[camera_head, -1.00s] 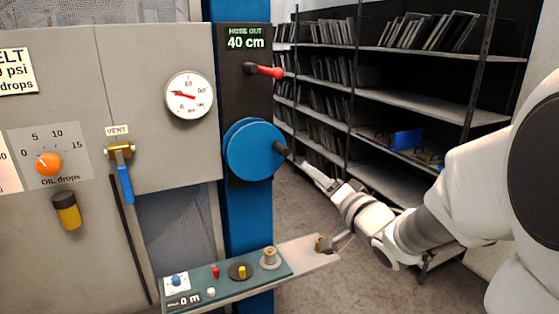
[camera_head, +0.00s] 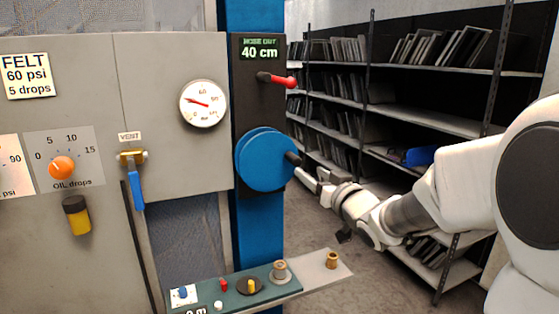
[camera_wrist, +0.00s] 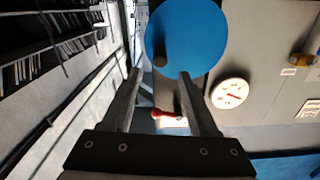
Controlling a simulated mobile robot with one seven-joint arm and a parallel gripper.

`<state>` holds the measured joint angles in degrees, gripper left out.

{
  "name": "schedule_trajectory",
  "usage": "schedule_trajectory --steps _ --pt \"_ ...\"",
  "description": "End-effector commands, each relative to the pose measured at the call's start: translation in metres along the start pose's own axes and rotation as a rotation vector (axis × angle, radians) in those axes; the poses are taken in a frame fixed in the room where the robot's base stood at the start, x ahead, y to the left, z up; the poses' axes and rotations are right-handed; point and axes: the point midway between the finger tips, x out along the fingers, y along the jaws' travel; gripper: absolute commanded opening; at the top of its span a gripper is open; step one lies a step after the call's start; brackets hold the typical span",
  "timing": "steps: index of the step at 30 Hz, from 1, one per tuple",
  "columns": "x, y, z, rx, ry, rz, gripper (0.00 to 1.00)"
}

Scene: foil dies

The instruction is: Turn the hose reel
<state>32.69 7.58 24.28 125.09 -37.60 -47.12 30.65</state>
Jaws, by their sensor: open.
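The hose reel (camera_head: 263,161) is a blue disc on a dark panel on a blue post. A short dark handle (camera_head: 293,159) sticks out from its right side. Above it, a display (camera_head: 260,48) reads "HOSE OUT 40 cm". My gripper (camera_head: 303,173) is open, just right of and below the handle. In the wrist view the blue reel (camera_wrist: 187,35) fills the top middle. There, the handle (camera_wrist: 159,53) shows between the lines of the two fingers of my gripper (camera_wrist: 160,75), near their tips. I cannot tell whether they touch it.
A red-tipped lever (camera_head: 278,80) sticks out above the reel. A gauge (camera_head: 204,103), a blue-handled vent valve (camera_head: 135,175) and an orange oil knob (camera_head: 62,167) are to the left. A ledge with small parts (camera_head: 250,287) juts out below. Shelving (camera_head: 430,120) stands behind my arm.

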Motion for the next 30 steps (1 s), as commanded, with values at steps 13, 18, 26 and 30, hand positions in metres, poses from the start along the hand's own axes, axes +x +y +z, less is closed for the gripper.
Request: schedule_trajectory --steps 13,18,26,30 --pt "0.079 -0.001 0.0 0.004 -0.001 -0.002 0.6" --pt "0.098 -0.001 0.0 0.002 -0.001 -0.002 0.6" --pt "0.106 0.0 0.0 0.002 0.0 0.0 0.6" --pt "0.106 0.0 0.0 0.001 0.0 0.0 0.6"
